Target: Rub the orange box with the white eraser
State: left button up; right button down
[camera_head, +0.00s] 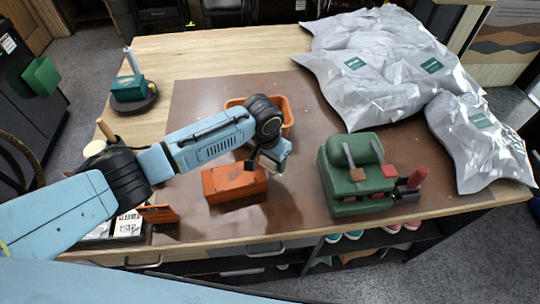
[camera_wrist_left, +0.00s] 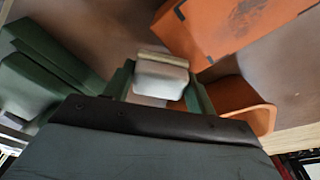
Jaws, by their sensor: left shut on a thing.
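The orange box (camera_head: 236,186) lies on the brown mat near the table's front, left of the green machine. In the left wrist view the orange box (camera_wrist_left: 228,25) shows at the upper right, with dark smudges on its face. My left gripper (camera_head: 268,163) is just beside the box's right end, pointing down. It is shut on the white eraser (camera_wrist_left: 160,80), which sticks out between the fingertips in the left wrist view. The eraser looks apart from the box there. In the head view the gripper mostly hides the eraser. My right gripper is not in view.
An orange tray (camera_head: 289,118) stands behind my left arm. A green machine (camera_head: 345,170) with levers stands to the right. Silver bags (camera_head: 375,75) fill the back right. A small orange sign (camera_head: 158,213) stands at the front left. The mat's back left is clear.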

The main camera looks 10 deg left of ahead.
aim_at(260, 168)
pick_arm(q)
jog(key=shift+s+a+r+p, duration=0.1)
jog(key=shift+s+a+p, duration=0.15)
jog(key=shift+a+p, duration=0.3)
jog(key=shift+s+a+r+p, duration=0.1)
jog(key=shift+s+a+p, duration=0.1)
jog(key=shift+a+p, duration=0.3)
jog(key=shift+s+a+p, duration=0.3)
jog(key=shift+a+p, duration=0.15)
jog(key=shift+p, duration=0.15)
jog(key=shift+s+a+f, duration=0.2)
jog(key=shift+s+a, duration=0.05)
jog(key=shift+a, duration=0.3)
jog(key=shift+s+a, duration=0.25)
jog(key=shift+a, duration=0.3)
jog(key=shift+s+a, duration=0.25)
jog(key=shift+a, duration=0.25)
jog(key=shift+f, duration=0.1)
jog(key=shift+r, duration=3.1)
jog(key=shift+r, duration=1.5)
